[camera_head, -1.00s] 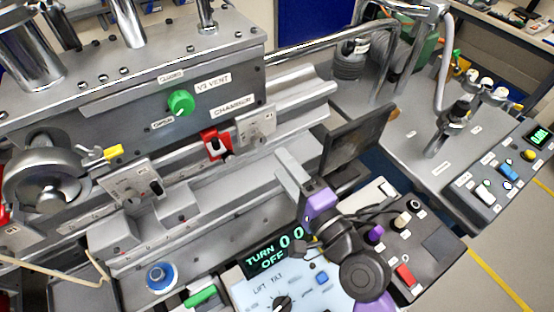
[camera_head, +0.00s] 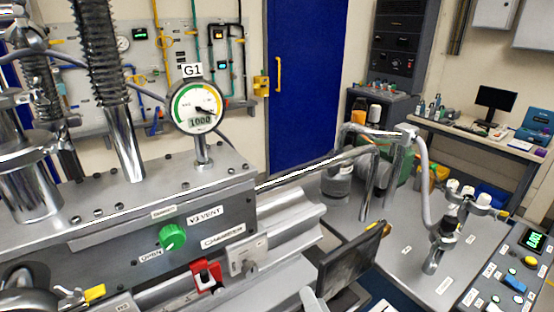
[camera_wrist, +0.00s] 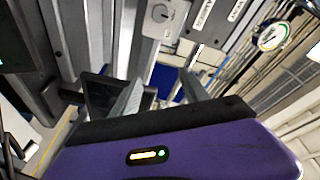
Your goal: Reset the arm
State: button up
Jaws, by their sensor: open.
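My gripper (camera_wrist: 160,92) shows in the wrist view as a purple body with a dark pad and two grey fingers standing apart. It is open, and nothing shows between the fingers. In the head view only what looks like a grey fingertip (camera_head: 311,299) rises at the bottom edge, beside the dark flat panel (camera_head: 350,262). The rest of my arm is out of the head view. The fingers point toward the grey rail equipment, and I see no clear contact.
The grey chamber block (camera_head: 110,235) fills the left, with a green knob (camera_head: 172,237), a red switch holder (camera_head: 206,275) and a gauge (camera_head: 196,107) on top. A bent metal pipe (camera_head: 320,165) crosses the middle. A bench (camera_head: 400,250) with controls stands right. A blue door (camera_head: 305,90) is behind.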

jog(key=s+d+f+n+g+h, duration=0.1)
jog(key=s+d, duration=0.3)
jog(key=s, duration=0.6)
jog(key=s+d+f+n+g+h, duration=0.1)
jog(key=s+d+n+h, duration=0.2)
jog(key=s, duration=0.8)
jog(key=s+d+f+n+g+h, duration=0.1)
jog(key=s+d+n, duration=0.3)
jog(key=s, duration=0.6)
jog(key=shift+s+d+f+h, duration=0.2)
jog(key=shift+d+f+h, duration=0.35)
jog(key=shift+d, duration=0.25)
jog(key=shift+r, duration=0.1)
